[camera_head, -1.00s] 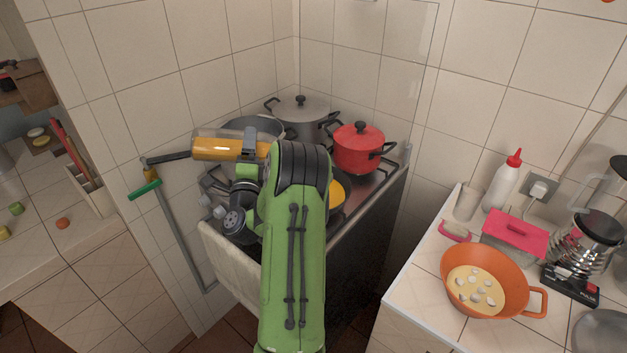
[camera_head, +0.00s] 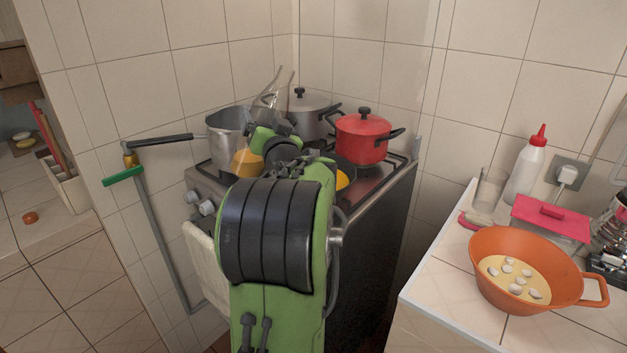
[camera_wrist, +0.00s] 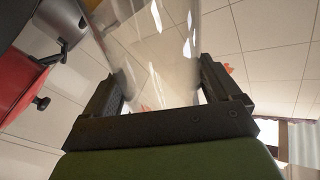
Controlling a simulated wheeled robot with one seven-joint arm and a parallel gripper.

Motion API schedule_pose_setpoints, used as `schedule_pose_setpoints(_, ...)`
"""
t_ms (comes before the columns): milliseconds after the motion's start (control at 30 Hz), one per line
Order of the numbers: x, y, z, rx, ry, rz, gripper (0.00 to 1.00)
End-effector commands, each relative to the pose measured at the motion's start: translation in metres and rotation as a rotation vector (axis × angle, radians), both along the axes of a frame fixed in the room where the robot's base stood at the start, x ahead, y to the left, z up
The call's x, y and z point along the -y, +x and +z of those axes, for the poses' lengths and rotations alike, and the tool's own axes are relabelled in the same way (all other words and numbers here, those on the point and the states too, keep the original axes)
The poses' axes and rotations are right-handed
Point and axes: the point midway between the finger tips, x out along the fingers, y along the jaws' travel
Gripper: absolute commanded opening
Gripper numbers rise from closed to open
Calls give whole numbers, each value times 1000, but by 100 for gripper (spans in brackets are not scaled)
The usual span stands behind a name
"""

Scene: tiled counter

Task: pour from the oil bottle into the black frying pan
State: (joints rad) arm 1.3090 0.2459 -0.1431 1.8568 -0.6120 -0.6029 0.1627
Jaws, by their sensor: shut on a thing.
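My gripper (camera_wrist: 160,98) is shut on the clear oil bottle (camera_wrist: 165,45); its glass fills the space between the fingers in the wrist view. In the head view the bottle (camera_head: 268,103) is steeply tilted above the stove, with yellow oil (camera_head: 247,163) at its lower end. I cannot tell where its mouth is. The black frying pan (camera_head: 347,167) is on the stove before the red pot, partly hidden by my arm. Something yellow (camera_head: 342,180) shows in it.
A grey pot (camera_head: 226,130) stands left of the bottle. A lidded grey pot (camera_head: 300,108) and a red pot (camera_head: 360,138) stand behind. The right counter holds an orange pan (camera_head: 500,245) and a white bottle (camera_head: 525,170). Tiled walls are close behind the stove.

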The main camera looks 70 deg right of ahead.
Motion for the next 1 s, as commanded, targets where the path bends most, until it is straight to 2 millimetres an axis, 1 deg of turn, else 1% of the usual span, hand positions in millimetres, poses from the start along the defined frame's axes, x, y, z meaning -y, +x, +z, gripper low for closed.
schedule_pose_setpoints(33,-5,9,15,-62,-31,12,38)
schedule_pose_setpoints(167,-8,17,35,-235,-96,10,38)
schedule_pose_setpoints(300,-5,13,24,-427,-167,6,38)
schedule_pose_setpoints(467,-5,13,26,-422,-164,6,38)
schedule_pose_setpoints(567,-5,13,31,-421,-163,6,38)
schedule_pose_setpoints(900,-5,14,72,-419,-163,7,38)
schedule_pose_setpoints(1000,-5,13,78,-419,-162,8,38)
